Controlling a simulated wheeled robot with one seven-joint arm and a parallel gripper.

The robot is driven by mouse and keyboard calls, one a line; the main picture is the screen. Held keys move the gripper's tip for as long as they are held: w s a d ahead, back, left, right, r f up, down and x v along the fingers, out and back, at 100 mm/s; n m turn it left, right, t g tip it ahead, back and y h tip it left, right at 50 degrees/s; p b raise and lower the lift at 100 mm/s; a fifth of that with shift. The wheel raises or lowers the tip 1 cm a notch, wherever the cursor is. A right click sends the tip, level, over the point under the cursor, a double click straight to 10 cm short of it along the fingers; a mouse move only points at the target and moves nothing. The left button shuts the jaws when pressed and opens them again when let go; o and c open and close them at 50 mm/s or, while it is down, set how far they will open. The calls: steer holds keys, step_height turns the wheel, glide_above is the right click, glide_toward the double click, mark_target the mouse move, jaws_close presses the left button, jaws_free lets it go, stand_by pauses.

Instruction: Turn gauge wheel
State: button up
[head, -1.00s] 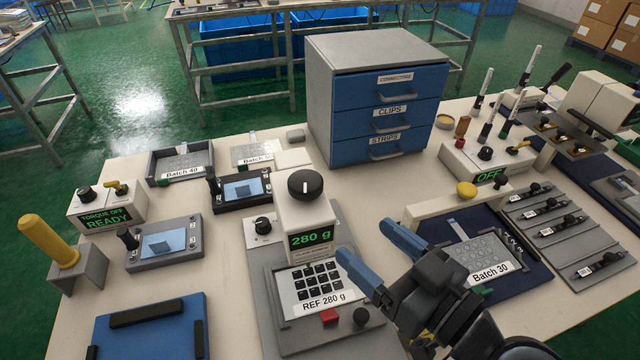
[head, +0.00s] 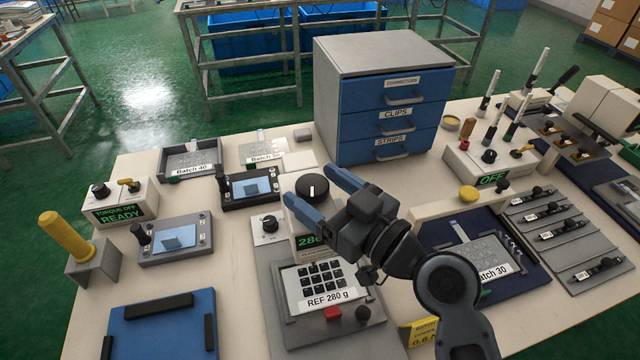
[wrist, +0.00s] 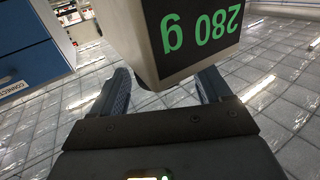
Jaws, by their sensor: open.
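The gauge wheel is a round black knob (head: 314,188) with a white mark, on top of the cream gauge housing. The green display (head: 308,240) below it is partly covered by my finger in the head view; it reads 280 g, upside down in the wrist view (wrist: 203,28). My gripper (head: 310,179) is open, its blue fingers pointing at the housing's upper part, one to each side of the knob in the head view. I cannot tell whether the fingers touch anything.
A keypad panel (head: 321,284) labelled REF 280 g lies in front of the gauge. A small black dial (head: 269,224) is at its left. The Batch 30 tray (head: 485,262) is at the right. The blue drawer cabinet (head: 380,100) stands behind.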

steer(key=shift+c, duration=0.2)
steer(key=c, duration=1)
steer(key=shift+o, duration=0.2)
steer(key=b, duration=0.1)
steer(key=g+b, duration=0.1)
steer(key=b, duration=0.1)
steer(key=shift+w+f+n+y+b, duration=0.15)
steer(key=shift+f+n+y+b, duration=0.15)
steer(key=shift+n+y, duration=0.1)
steer(key=n+g+y+b, duration=0.1)
steer(key=g+b, duration=0.1)
steer(key=b, duration=0.2)
steer(key=shift+d+n, duration=0.1)
steer(key=shift+n, duration=0.2)
steer(key=shift+w+r+n+g+y+b, duration=0.1)
steer(key=shift+n+g+y+b, duration=0.3)
steer(key=shift+b, duration=0.35)
steer(key=shift+r, duration=0.15)
steer(key=o, duration=1)
